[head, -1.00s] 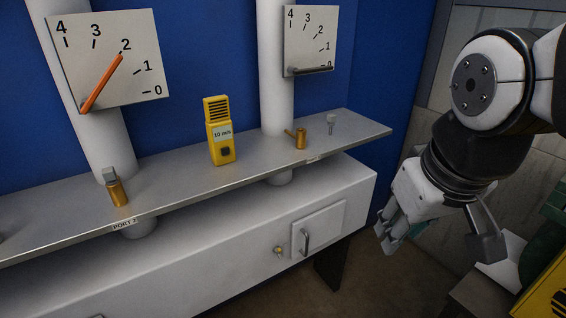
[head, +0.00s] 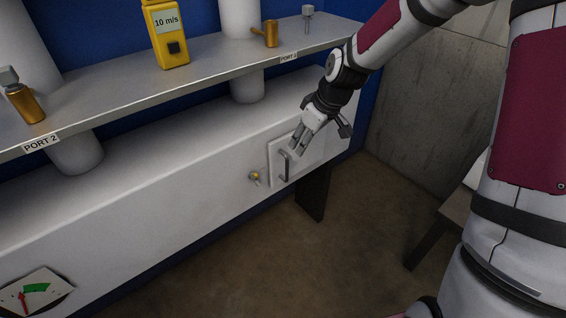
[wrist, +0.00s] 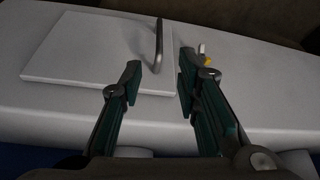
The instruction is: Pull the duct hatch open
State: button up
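The duct hatch (head: 309,160) is a light square panel lying flat against the front of the white duct and looks closed. It also shows in the wrist view (wrist: 80,50). Its grey bar handle (head: 286,166) stands out near the panel's left edge. My gripper (head: 321,142) is open and empty in front of the hatch, by the handle's upper end. In the wrist view the handle (wrist: 159,42) lies beyond the fingertips, in line with the gap between them. I see no clear contact. A small brass-coloured knob (head: 254,175) sits on the duct left of the hatch.
A grey shelf (head: 215,82) runs above the duct, carrying a yellow meter (head: 168,35) and brass fittings (head: 271,33). A gauge (head: 35,292) is at lower left. A dark leg (head: 314,192) stands under the duct. The floor (head: 340,265) in front is open.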

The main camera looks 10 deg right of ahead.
jog(key=f, duration=0.1)
jog(key=b, duration=0.4)
send_near(287, 179)
jog(key=w+f, duration=0.1)
jog(key=w+a+f, duration=0.1)
jog(key=f, duration=0.1)
jog(key=w+a+f, duration=0.1)
jog(key=shift+w+a+f, duration=0.2)
jog(key=shift+w+f, duration=0.1)
grip_shut()
